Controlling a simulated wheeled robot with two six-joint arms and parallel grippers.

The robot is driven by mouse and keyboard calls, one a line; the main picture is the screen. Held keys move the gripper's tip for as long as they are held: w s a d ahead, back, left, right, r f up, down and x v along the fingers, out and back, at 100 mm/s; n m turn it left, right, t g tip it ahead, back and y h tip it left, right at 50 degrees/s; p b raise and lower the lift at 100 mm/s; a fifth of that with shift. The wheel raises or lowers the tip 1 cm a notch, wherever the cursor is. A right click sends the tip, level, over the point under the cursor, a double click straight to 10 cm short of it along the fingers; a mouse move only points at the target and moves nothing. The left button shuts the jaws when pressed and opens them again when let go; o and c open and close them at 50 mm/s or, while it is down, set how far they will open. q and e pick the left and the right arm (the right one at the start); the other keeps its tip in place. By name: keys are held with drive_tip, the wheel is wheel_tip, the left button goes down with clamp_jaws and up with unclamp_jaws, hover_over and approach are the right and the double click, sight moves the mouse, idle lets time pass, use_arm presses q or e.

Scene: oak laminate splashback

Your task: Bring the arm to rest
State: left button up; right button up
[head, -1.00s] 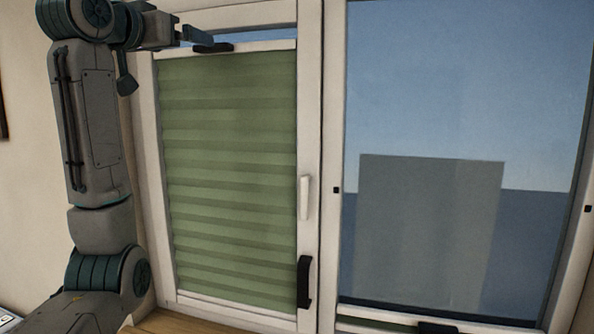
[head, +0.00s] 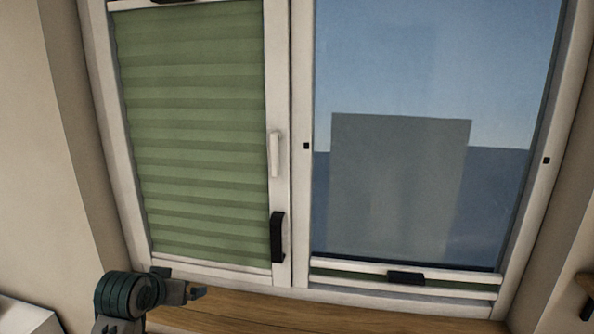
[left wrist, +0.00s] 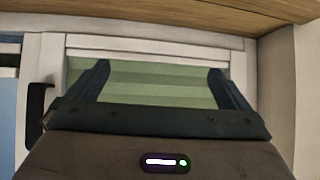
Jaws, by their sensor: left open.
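My left arm shows at the lower left of the head view, folded low in front of the window's bottom corner. My left gripper (head: 195,292) is near the wooden sill, away from the window handles. In the left wrist view its two fingers (left wrist: 160,85) are spread apart with nothing between them, and the green blind shows beyond them. The green pleated blind (head: 200,130) covers most of the left window pane. My right gripper is in neither view.
A white handle (head: 275,154) and a black handle (head: 278,237) sit on the left sash. The right blind (head: 340,275) is gathered at the bottom of its pane, with a dark grip (head: 405,278). The wooden sill (head: 300,312) looks clear.

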use_arm(q)
drive_tip(key=s+f+g, duration=0.3)
drive_tip(key=s+f, duration=1.4)
drive_tip(key=s, duration=0.1)
drive_tip(key=s+f+g+y, duration=0.1)
drive_tip(key=s+f+g, duration=0.15)
drive_tip(key=s, duration=0.65)
drive_tip(key=s+f+g+y, duration=0.1)
drive_tip(key=s+f, duration=0.2)
drive_tip(key=s, duration=0.7)
wheel_tip(320, 180, down, 30)
drive_tip(key=a+g+b, duration=0.1)
drive_tip(key=a, duration=0.2)
drive_tip(key=s+a+f+g+b, duration=0.1)
drive_tip(key=s+f, duration=1.7)
drive_tip(key=f, duration=0.3)
drive_tip(key=shift+f+n+h, duration=0.3)
drive_tip(key=shift+f, duration=0.05)
drive_tip(key=shift+s+g, duration=0.1)
drive_tip(key=shift+g, duration=0.15)
drive_tip(key=shift+c, duration=0.2)
